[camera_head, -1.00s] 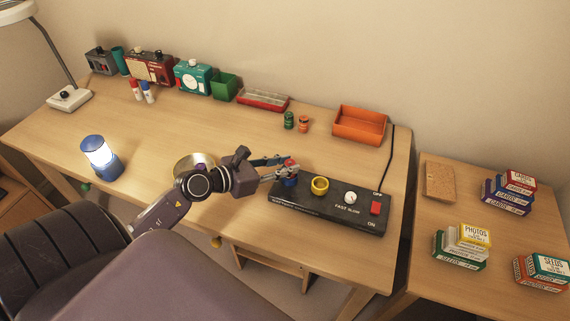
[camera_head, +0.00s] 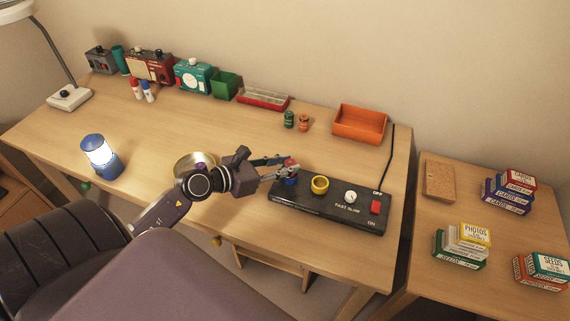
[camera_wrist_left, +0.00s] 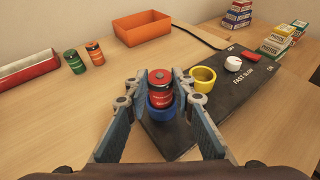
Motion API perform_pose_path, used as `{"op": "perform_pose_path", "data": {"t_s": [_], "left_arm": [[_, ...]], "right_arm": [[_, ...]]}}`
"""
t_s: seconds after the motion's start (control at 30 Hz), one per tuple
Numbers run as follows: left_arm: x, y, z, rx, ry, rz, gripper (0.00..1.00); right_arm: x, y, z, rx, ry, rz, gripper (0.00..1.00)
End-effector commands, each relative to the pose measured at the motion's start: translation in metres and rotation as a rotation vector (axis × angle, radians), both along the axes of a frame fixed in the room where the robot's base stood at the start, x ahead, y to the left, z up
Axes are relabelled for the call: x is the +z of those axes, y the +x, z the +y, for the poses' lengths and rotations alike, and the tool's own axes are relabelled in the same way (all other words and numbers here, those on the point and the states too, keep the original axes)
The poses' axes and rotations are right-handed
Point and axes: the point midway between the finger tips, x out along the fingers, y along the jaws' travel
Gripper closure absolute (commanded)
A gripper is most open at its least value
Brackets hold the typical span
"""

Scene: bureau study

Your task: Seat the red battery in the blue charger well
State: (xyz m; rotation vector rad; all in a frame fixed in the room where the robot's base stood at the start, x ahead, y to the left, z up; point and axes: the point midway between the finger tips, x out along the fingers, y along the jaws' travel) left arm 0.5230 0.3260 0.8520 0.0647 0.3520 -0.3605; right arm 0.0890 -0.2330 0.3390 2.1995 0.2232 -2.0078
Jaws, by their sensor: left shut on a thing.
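The red battery (camera_wrist_left: 160,88) stands upright between the fingers of my left gripper (camera_wrist_left: 158,100) in the left wrist view. Its lower end is at the blue charger well (camera_wrist_left: 164,112), within the ring as seen from above; how deep it sits is hidden. The gripper is shut on the battery. In the head view my left gripper (camera_head: 285,168) is at the left end of the black charger (camera_head: 330,205), mostly covering the blue well (camera_head: 289,181). The yellow well (camera_head: 320,184) beside it is empty. My right gripper is not in view.
The charger carries a white knob (camera_head: 350,197) and a red switch (camera_head: 376,207). A green battery (camera_head: 289,119) and an orange one (camera_head: 304,123) stand behind it, near an orange tray (camera_head: 360,124). A metal bowl (camera_head: 190,162) is behind my left arm. A lit lantern (camera_head: 99,155) stands at left.

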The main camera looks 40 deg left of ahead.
Motion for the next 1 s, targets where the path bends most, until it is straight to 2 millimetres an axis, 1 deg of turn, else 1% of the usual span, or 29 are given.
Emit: {"op": "perform_pose_path", "data": {"t_s": [0.43, 0.47, 0.5, 0.8, 1.0], "left_arm": [[-0.010, 0.000, 0.000, 0.000, 0.000, -0.001, 1.00], [-0.009, 0.000, 0.000, 0.000, 0.000, -0.001, 0.75], [-0.009, 0.000, 0.000, 0.000, 0.000, -0.001, 0.71], [-0.009, -0.001, 0.000, 0.000, 0.000, 0.001, 0.70], [-0.005, -0.013, 0.005, 0.000, 0.000, 0.003, 0.70]], "right_arm": [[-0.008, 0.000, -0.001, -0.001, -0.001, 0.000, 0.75], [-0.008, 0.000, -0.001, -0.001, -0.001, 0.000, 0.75], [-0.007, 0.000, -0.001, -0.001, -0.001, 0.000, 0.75], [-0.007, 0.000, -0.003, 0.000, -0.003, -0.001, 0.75], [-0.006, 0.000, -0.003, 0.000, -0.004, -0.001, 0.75]]}}
